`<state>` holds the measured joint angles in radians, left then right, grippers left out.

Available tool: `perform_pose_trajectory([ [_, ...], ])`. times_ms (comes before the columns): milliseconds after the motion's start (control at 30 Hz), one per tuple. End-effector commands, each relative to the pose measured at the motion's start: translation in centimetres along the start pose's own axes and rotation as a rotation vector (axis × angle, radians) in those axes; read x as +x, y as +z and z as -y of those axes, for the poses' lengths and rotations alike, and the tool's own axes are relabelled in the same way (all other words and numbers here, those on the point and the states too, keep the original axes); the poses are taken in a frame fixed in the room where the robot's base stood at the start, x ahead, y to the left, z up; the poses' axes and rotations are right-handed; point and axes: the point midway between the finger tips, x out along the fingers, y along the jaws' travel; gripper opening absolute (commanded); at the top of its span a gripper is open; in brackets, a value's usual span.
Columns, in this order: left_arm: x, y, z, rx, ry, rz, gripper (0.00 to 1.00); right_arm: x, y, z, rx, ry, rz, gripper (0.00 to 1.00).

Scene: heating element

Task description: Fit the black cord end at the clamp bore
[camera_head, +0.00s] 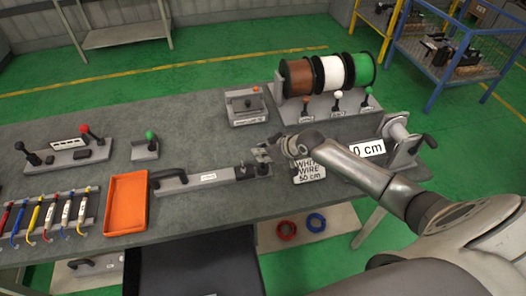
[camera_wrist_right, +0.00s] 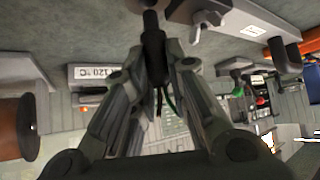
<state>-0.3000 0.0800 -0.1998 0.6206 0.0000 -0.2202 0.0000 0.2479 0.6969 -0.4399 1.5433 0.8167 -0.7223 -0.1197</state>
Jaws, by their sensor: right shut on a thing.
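My right gripper (camera_head: 262,155) reaches in from the right in the head view, just above the right end of the long grey clamp fixture (camera_head: 205,179). In the right wrist view my right gripper (camera_wrist_right: 164,68) is shut on the black cord end (camera_wrist_right: 152,42), a dark cylinder that points up in the picture, with thin dark and green strands below it. The fixture with a wing-shaped screw (camera_wrist_right: 203,20) is close to the right of the cord end there. The bore itself cannot be made out, nor whether the cord end touches it. My left gripper is not in view.
An orange tray (camera_head: 126,203) lies left of the fixture. A grey box (camera_head: 246,106) stands at the back.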

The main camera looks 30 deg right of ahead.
Motion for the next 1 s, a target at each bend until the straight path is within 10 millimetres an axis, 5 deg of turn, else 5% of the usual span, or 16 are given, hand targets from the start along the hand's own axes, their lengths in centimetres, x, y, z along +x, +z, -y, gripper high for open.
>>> perform_pose_trajectory([
  [1000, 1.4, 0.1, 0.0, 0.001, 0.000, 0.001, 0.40, 1.4, 1.4, 0.0, 0.000, -0.001, 0.000, 0.00],
])
